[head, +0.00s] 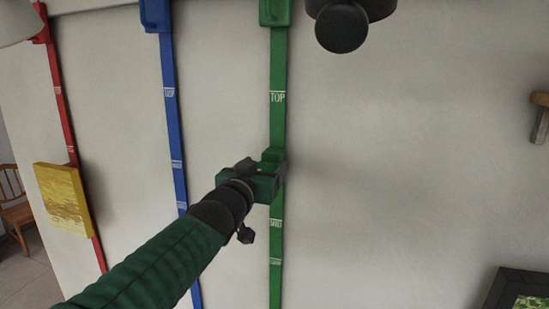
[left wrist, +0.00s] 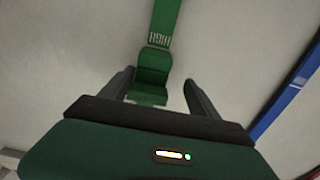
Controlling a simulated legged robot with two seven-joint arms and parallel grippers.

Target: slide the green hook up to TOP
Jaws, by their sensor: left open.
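The green rail (head: 277,125) runs down the wall, with the TOP label (head: 277,97) near its upper part. The green hook (head: 272,155) sits on the rail below TOP, partly hidden by my left gripper (head: 266,172). In the left wrist view, the hook (left wrist: 152,75) lies between the two dark fingers of my open left gripper (left wrist: 160,80), with gaps visible on both sides. A label reading HIGH (left wrist: 159,38) appears upside down on the rail beside the hook. My right gripper is not in view.
A blue rail (head: 170,120) and a red rail (head: 62,100) stand to the left, with a yellow panel (head: 62,200) at the red one. A dark round fixture (head: 342,28) hangs at the top. The wall right of the green rail is mostly bare.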

